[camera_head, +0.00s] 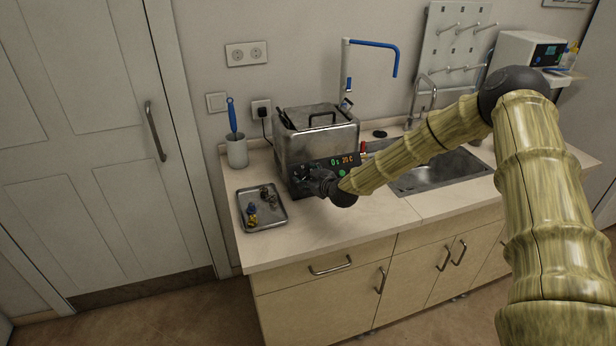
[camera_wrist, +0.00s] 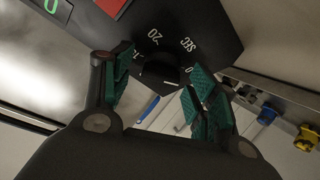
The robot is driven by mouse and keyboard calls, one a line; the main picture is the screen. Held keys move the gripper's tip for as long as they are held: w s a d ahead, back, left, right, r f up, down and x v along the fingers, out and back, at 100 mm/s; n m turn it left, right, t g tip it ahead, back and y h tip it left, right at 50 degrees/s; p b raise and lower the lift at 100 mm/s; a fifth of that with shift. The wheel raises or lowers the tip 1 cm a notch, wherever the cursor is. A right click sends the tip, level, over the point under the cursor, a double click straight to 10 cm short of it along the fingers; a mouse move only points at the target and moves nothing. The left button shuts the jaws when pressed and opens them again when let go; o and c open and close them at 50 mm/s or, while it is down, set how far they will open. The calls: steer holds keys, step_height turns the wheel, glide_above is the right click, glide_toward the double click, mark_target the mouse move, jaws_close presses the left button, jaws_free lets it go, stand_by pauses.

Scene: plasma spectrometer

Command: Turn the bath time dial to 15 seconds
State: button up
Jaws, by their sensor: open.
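The ultrasonic-bath-like steel machine (camera_head: 312,150) stands on the counter; its dark front panel has a lit display (camera_head: 341,161) that seems to read 0 s and 25 C. In the wrist view the time dial (camera_wrist: 160,74) is a dark knob on a black panel, with 20, SEC and 0 printed around it; another marking is partly covered by a finger. My gripper (camera_wrist: 157,88) is open, its green-padded fingers on either side of the dial. I cannot tell whether they touch it. In the head view my gripper (camera_head: 322,184) is at the panel's left part and hides the dial.
A metal tray (camera_head: 278,222) with small blue-yellow and dark items lies left of my gripper. A cup with a blue-handled brush (camera_head: 236,150) stands behind it. A sink (camera_head: 440,172) is on the right. The counter front is clear.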

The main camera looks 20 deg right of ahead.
steer(key=c, duration=1)
